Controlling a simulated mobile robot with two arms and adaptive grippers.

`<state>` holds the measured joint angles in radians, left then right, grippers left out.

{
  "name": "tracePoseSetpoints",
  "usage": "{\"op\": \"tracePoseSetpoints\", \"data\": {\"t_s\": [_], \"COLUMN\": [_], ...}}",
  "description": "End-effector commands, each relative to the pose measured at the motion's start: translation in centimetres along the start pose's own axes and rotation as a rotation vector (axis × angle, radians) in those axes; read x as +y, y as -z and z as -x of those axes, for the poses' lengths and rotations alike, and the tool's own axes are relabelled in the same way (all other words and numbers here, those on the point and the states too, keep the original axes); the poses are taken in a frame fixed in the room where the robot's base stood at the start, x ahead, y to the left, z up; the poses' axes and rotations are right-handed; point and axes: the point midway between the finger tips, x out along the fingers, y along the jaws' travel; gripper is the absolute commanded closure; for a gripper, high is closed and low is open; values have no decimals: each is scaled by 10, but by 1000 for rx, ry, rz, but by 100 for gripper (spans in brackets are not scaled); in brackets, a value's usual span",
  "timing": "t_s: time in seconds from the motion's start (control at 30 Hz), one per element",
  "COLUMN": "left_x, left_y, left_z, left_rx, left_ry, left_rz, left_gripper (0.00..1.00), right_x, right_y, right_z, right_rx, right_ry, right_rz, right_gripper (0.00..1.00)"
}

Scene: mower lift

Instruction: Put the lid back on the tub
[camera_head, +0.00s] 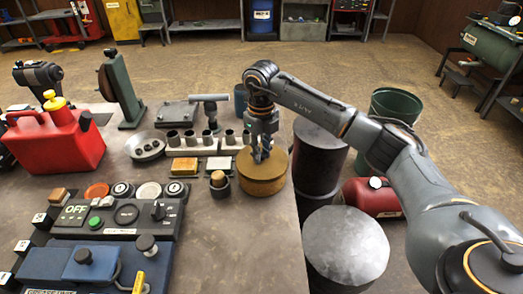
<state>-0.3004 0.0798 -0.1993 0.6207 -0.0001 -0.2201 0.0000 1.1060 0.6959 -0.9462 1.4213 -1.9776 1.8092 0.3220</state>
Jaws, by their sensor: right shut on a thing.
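A round, tan-brown tub (262,188) stands at the right edge of the workbench. A flat lid of the same colour (276,166) appears on its top, level as far as I can see. My right gripper (260,157) points straight down over the middle of the lid, its fingers shut on the lid, probably by a grip at its centre. The fingers hide that grip, and I cannot tell whether the lid is fully seated on the rim. My left gripper is not in view.
The workbench (235,240) has bare room in front of the tub. A small dark cup (219,187) stands just left of it, with a metal block of sockets (200,145) behind. A red fuel can (55,140) and control panels (120,215) fill the left. Dark drums (345,245) stand beyond the right edge.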

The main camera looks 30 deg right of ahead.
Motion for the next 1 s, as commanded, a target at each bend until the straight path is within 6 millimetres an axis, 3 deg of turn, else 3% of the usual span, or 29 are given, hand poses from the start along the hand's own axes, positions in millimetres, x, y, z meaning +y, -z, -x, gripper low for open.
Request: {"op": "tracePoseSetpoints", "data": {"t_s": [0.4,0.43,0.47,0.77,1.0], "left_x": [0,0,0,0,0], "left_y": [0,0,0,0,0], "left_z": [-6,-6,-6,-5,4], "left_rx": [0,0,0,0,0], "left_ry": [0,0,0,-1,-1], "left_rz": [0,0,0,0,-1], "left_gripper": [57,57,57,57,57], "right_x": [0,0,0,0,0], "right_y": [0,0,0,0,0], "right_z": [-9,-9,-8,-8,5], "right_rx": [0,0,0,0,0], "right_ry": [0,0,0,0,0], "right_rz": [-1,-1,-1,-1,0], "right_gripper": [100,75,69,69,69]}}
